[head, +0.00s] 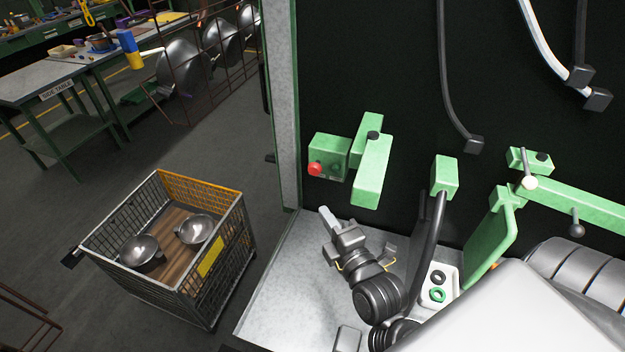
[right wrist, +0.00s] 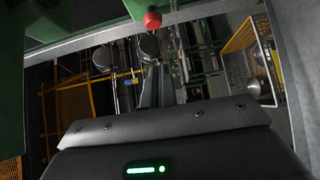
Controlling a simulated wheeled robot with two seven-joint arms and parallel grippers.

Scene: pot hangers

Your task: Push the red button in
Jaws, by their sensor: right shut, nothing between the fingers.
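The red button (head: 314,169) sits on the left face of a green box (head: 334,148) on the machine's dark back wall. It also shows at the top of the right wrist view (right wrist: 152,20). My right gripper (head: 326,213) is shut and empty, just below the button and a little to its right in the head view. Its fingers point up toward the box, with a visible gap to the button. In the right wrist view the fingertips show narrow in the middle, below the button. My left gripper is not in view.
Green blocks (head: 371,170) stand right of the button box, and a green-topped black hose (head: 445,175) further right. A grey post (head: 283,110) bounds the machine on the left. A wire basket (head: 241,258) with two metal bowls stands on the floor at left.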

